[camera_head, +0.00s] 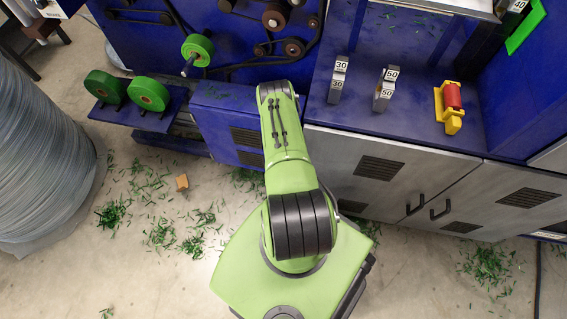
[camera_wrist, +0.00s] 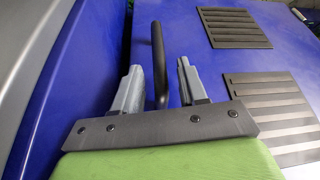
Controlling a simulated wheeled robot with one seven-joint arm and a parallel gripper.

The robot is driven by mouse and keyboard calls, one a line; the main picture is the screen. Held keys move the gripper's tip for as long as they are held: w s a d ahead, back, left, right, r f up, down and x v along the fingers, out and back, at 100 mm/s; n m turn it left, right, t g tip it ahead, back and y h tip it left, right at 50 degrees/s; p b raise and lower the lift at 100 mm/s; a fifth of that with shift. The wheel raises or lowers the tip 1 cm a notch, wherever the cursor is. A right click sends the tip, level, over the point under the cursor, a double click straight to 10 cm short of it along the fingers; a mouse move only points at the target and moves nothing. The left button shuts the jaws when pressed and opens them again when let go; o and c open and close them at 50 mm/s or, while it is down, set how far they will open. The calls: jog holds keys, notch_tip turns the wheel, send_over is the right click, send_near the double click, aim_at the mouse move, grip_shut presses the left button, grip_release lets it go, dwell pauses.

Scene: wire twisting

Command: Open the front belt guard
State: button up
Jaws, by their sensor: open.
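The blue front belt guard (camera_head: 222,121) is a panel with dark slotted vents, left of my arm in the head view. It fills much of the wrist view (camera_wrist: 185,35) and looks closed in the head view. A dark curved bar handle (camera_wrist: 157,60) stands out from it. My gripper (camera_wrist: 158,82) is open, with one grey finger on each side of the handle. The handle passes between the fingers, and I see gaps on both sides. In the head view my own arm hides the gripper and the handle.
Green spools (camera_head: 148,94) sit on a low blue shelf at the left, near a large wire coil (camera_head: 40,150). Grey cabinet doors (camera_head: 400,185) stand right of my arm. Green scraps and a small brown block (camera_head: 182,182) lie on the floor.

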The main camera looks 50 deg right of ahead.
jog(key=x, duration=0.2)
jog(key=shift+w+d+f+b, duration=0.1)
jog(key=shift+d+f+b, duration=0.05)
jog(key=shift+f+b, duration=0.25)
jog(key=shift+r, duration=0.1)
grip_shut()
